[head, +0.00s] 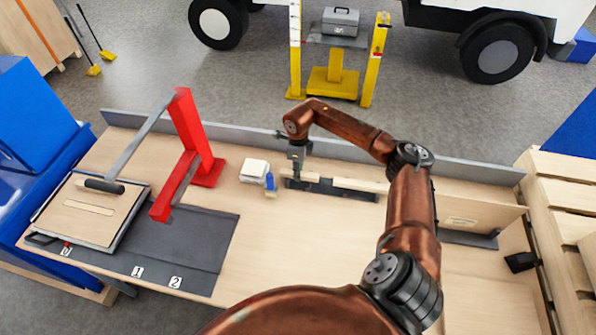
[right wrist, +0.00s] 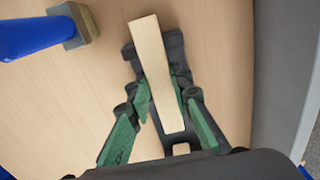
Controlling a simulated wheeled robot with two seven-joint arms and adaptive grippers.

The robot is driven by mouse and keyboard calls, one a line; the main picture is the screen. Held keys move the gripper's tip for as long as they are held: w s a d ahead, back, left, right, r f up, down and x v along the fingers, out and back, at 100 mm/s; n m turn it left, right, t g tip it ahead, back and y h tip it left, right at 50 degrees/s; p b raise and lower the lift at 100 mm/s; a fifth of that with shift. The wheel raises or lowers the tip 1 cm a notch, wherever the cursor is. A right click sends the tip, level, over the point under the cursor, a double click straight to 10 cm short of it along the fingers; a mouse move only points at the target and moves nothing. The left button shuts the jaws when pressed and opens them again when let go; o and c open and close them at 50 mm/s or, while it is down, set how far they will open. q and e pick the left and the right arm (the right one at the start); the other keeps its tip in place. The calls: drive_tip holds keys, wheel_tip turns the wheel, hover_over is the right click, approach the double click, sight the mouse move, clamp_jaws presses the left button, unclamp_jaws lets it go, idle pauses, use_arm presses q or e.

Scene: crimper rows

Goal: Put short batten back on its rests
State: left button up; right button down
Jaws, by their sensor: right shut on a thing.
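The short batten is a pale wooden strip (right wrist: 158,75). In the right wrist view it lies between the green fingers of my right gripper (right wrist: 165,97), which is shut on it. In the head view the right gripper (head: 297,168) points down at the batten (head: 305,176), over the left end of a dark rest strip (head: 330,189). A dark piece shows behind the batten in the wrist view; I cannot tell whether the batten touches it. Another pale batten (head: 360,185) lies to the right along the dark strip. My left gripper is not in view.
A red stand (head: 199,140) with a long grey lever is further left. A low grey wall (head: 460,172) runs behind. The front middle bench is clear.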

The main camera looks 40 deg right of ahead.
drive_tip(key=c, duration=1.7)
unclamp_jaws()
drive_tip(key=shift+o, duration=0.2)
drive_tip(key=shift+r, duration=0.1)
wheel_tip(320, 180, up, 12)
